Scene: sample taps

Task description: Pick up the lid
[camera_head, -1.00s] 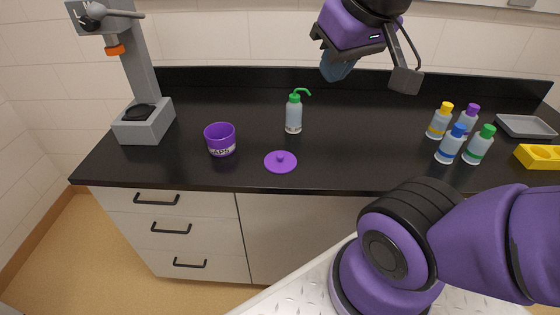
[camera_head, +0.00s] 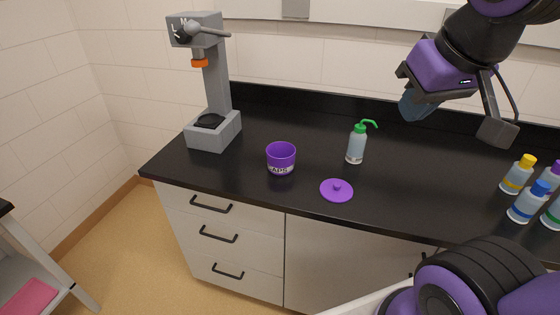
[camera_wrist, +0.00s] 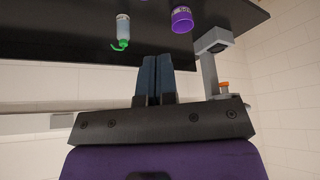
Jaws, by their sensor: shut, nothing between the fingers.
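The purple lid (camera_head: 337,190) lies flat on the black counter, knob up, near the front edge in the head view. A purple cup with a white label (camera_head: 281,158) stands upright behind and left of it. My gripper (camera_head: 415,110) hangs above the counter, up and to the right of the lid and well apart from it. In the wrist view its blue fingers (camera_wrist: 155,60) are together with nothing between them. The cup also shows in the wrist view (camera_wrist: 182,20); the lid is not clearly visible there.
A wash bottle with a green spout (camera_head: 356,145) stands behind the lid. A grey press-like stand (camera_head: 214,128) is at the left of the counter (camera_head: 300,205). Several capped bottles (camera_head: 517,175) stand at the right. The counter around the lid is clear.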

